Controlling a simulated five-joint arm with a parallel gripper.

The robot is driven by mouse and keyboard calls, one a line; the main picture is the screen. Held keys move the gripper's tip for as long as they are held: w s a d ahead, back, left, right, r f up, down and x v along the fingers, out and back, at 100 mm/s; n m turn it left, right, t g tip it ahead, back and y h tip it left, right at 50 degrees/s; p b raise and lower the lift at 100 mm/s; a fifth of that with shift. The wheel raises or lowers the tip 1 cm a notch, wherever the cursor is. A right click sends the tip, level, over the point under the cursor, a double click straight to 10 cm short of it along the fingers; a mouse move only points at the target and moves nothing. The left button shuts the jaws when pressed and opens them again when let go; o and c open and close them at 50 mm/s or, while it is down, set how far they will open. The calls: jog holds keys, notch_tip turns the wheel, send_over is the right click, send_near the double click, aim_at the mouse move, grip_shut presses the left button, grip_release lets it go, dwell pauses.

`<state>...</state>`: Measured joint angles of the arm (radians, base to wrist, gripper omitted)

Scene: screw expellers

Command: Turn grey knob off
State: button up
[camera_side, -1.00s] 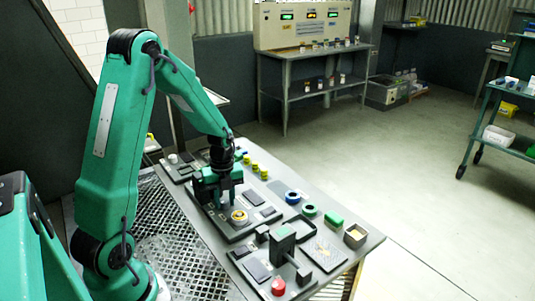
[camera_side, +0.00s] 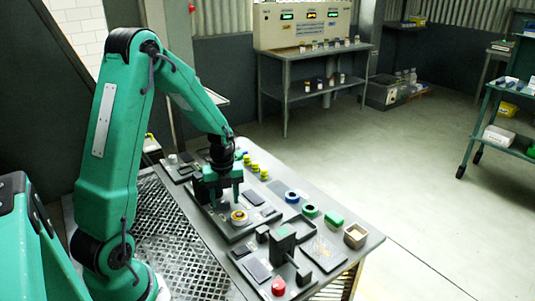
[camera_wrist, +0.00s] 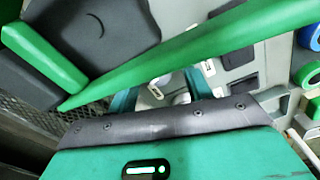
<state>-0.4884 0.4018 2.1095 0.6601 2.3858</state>
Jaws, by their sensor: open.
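My gripper (camera_side: 217,199) points down over the middle panel (camera_side: 237,233) on the bench, with its two teal fingers apart and nothing clearly held. In the wrist view my gripper (camera_wrist: 160,95) is partly hidden by my own arm parts. A small pale grey round part (camera_wrist: 182,98) shows between the fingers there and may be the grey knob; its setting cannot be read. In the side view the fingers hide most of what lies beneath them. A yellow-ringed dial (camera_side: 239,216) sits on the same panel, just in front of the gripper.
A front panel carries a red knob (camera_side: 278,286) and an upright grey-green block (camera_side: 283,241). Yellow pieces (camera_side: 254,168) stand behind the gripper.

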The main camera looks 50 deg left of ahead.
aim_at(226, 200)
jog(key=shift+w+r, duration=0.15)
jog(key=shift+r, duration=3.5)
jog(key=shift+a+r+n, duration=0.1)
jog(key=shift+r+n, duration=0.1)
jog(key=shift+n, duration=2.1)
jog(key=shift+f, duration=0.1)
jog(key=shift+f, duration=3.8)
jog(key=shift+c, duration=0.4)
jog(key=c, duration=0.9)
